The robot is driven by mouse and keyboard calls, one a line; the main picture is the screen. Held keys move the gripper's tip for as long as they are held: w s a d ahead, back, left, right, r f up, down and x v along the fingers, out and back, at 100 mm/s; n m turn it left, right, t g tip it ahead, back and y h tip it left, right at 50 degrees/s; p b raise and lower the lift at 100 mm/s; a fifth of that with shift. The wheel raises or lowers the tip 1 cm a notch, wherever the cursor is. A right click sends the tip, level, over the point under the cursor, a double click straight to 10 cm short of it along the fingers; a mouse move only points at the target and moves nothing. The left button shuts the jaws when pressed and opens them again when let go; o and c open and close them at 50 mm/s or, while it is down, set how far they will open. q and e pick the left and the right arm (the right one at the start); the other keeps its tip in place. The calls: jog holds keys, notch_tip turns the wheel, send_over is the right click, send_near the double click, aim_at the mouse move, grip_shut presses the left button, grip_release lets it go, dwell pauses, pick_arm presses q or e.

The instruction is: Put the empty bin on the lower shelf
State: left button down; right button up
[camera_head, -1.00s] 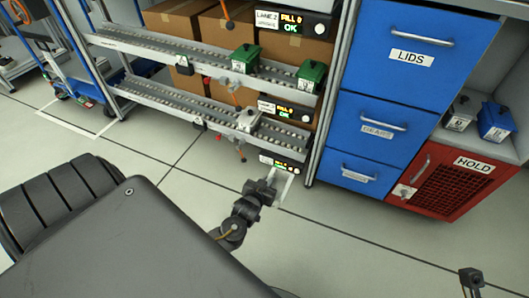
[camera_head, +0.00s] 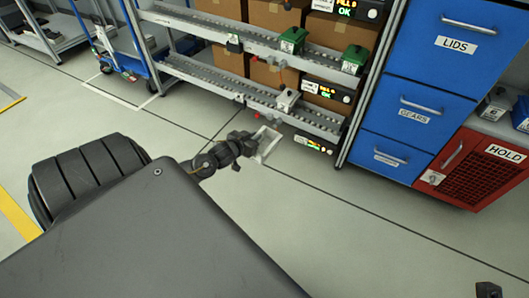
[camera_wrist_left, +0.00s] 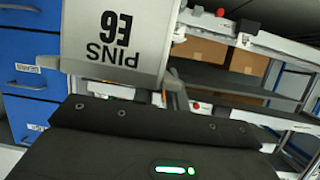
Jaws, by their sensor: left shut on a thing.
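My left gripper (camera_head: 250,145) is shut on a pale grey bin (camera_head: 266,144), held in the air in front of the rack. Its inside looks bare in the head view. In the left wrist view the bin (camera_wrist_left: 115,35) shows a label reading PINS E6, upside down. The lower shelf (camera_head: 215,84) is a sloping roller lane just beyond the bin, apart from it.
Green bins (camera_head: 293,40) stand on the upper roller lane (camera_head: 235,35). Cardboard boxes (camera_head: 276,14) sit behind the lanes. Blue drawers (camera_head: 415,110) and a red HOLD cabinet (camera_head: 478,168) stand to the right. A blue trolley (camera_head: 125,60) is at the left. The floor before the rack is clear.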

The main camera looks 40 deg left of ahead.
pick_arm(q)
jog(key=w+a+r, duration=0.2)
jog(key=r, duration=0.4)
jog(key=w+a+r, duration=0.3)
jog(key=r, duration=0.2)
jog(key=w+d+r+n+y, duration=0.2)
jog(key=w+d+r+y, duration=0.1)
jog(key=d+r, duration=1.35)
jog(key=s+d+r+m+h, duration=0.2)
jog(key=d+r+h, duration=0.1)
jog(key=d, duration=1.3)
jog(key=s+d+r+m+h, duration=0.2)
jog(key=d+r, duration=0.1)
jog(key=d, duration=1.4)
jog(key=shift+s+h, duration=0.15)
jog(key=shift+h, duration=0.25)
